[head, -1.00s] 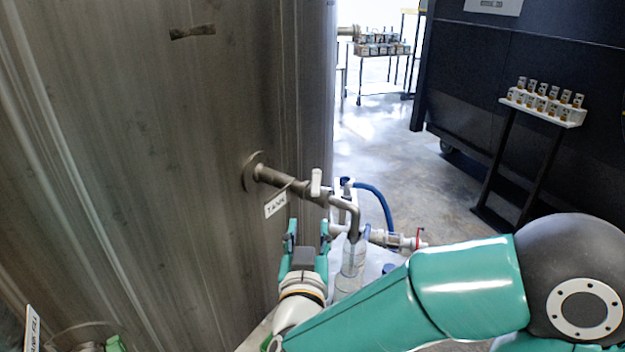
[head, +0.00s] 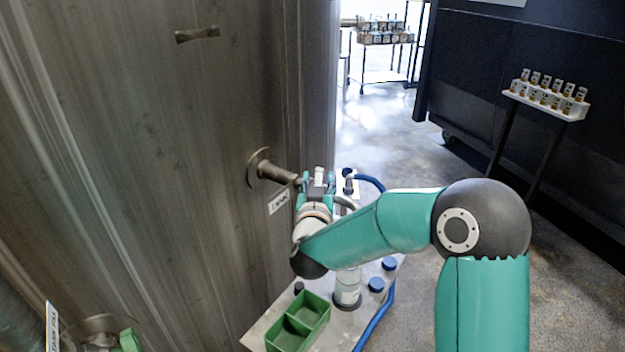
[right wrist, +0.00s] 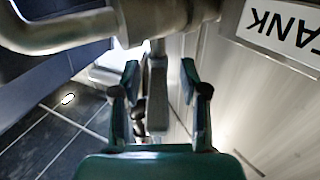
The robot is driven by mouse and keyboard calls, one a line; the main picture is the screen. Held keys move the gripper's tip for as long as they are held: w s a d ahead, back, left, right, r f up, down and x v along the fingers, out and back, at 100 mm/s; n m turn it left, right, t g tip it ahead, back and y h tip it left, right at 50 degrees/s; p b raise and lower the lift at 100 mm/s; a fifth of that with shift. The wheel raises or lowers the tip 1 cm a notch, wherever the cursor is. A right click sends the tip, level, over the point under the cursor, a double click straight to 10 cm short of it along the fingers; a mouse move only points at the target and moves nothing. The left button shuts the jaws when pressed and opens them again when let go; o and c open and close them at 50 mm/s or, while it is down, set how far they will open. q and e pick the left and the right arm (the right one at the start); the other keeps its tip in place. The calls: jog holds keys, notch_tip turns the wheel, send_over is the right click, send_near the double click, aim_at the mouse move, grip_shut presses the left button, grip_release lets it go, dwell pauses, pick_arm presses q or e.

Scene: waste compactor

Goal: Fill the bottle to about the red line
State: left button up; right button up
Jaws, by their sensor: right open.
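The bottle (head: 347,288) is clear and stands upright on the small table. My right arm hides its upper part, and I cannot make out the red line or a liquid level. The tank tap (head: 272,172) comes out of the grey tank wall beside the TANK label (head: 279,201). Its pale lever handle (head: 319,175) stands at my right gripper (head: 317,181). In the right wrist view the open fingers (right wrist: 159,88) lie on either side of the grey lever (right wrist: 158,92), with gaps. The tap pipe (right wrist: 165,18) crosses above. The spout is mostly hidden by my arm.
A green divided tray (head: 298,322), blue caps (head: 376,285) and a blue hose (head: 376,325) are on or beside the table. The tank wall (head: 150,130) is close on the left. A stand with small vials (head: 545,95) is at right. Open floor lies between.

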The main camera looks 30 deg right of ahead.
jog(key=shift+w+d, duration=0.1)
jog(key=shift+c, duration=0.4)
grip_shut()
